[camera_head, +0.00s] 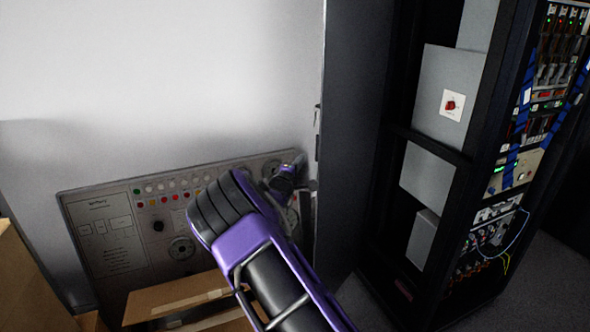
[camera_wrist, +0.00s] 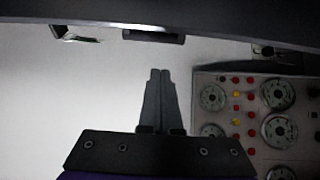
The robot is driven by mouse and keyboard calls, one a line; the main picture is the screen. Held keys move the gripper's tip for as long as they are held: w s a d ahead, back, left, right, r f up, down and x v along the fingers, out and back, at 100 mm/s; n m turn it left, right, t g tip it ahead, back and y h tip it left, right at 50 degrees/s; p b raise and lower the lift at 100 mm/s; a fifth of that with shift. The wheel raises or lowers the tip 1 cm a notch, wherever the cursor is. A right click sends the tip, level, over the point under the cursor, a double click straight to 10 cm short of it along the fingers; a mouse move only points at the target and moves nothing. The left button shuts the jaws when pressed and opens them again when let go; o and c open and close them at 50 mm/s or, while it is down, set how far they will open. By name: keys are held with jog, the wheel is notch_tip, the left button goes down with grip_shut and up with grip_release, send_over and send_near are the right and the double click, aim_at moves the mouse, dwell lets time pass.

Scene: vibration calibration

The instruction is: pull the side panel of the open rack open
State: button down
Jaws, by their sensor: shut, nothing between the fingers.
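The open rack (camera_head: 460,160) is a tall black frame at the right of the head view. Its dark side panel (camera_head: 352,130) stands upright at the rack's left, with small fittings on its left edge. A dark edge with a handle-like bar (camera_wrist: 153,36) crosses the top of the wrist view; it may belong to this panel. My gripper shows in the wrist view (camera_wrist: 160,75) with its fingers together and empty, below the bar and apart from it in the picture. In the head view, my gripper's end is near the panel's left edge, and its fingertips are hard to make out.
A grey control board (camera_head: 120,235) with dials and coloured buttons leans by the white wall behind my arm. Cardboard boxes (camera_head: 30,285) stand at the lower left. Electronics with cables (camera_head: 515,150) fill the rack's right face. Grey floor (camera_head: 540,290) is clear at the lower right.

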jog(key=shift+s+d, duration=0.15)
jog(key=shift+d, duration=0.85)
jog(key=shift+s+d, duration=0.1)
jog(key=shift+d, duration=0.85)
jog(key=s+d+b, duration=0.1)
jog(key=s+d, duration=0.4)
jog(key=d, duration=0.2)
jog(key=shift+s, duration=0.35)
jog(key=shift+w, duration=0.1)
